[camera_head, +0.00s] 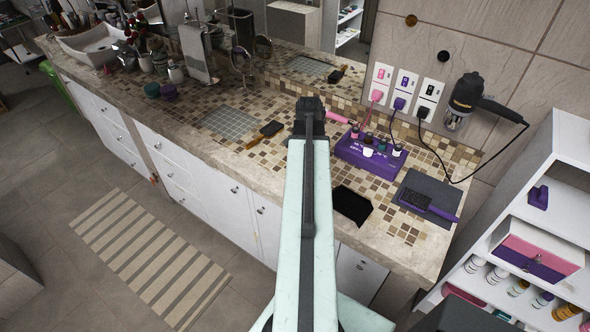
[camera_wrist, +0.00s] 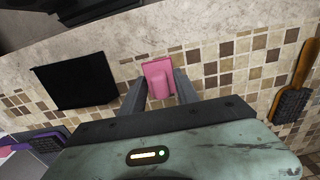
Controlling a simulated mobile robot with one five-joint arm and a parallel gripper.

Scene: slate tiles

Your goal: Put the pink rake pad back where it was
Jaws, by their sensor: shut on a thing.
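The pink rake pad (camera_wrist: 153,66) shows in the wrist view as a pink flat piece with a raised block. My gripper (camera_wrist: 160,80) has its two dark fingers on either side of the block and is shut on it. The pad is over the tiled counter, close to its plain front border; I cannot tell whether it touches the counter. In the head view my arm reaches over the counter and hides the pad.
A black square mat (camera_head: 351,204) and a wooden-handled brush (camera_head: 266,132) lie on the counter to either side. A purple holder (camera_head: 371,155) with jars stands behind. A purple brush (camera_head: 428,205) lies on a grey mat (camera_head: 441,188). White shelves (camera_head: 572,165) stand right.

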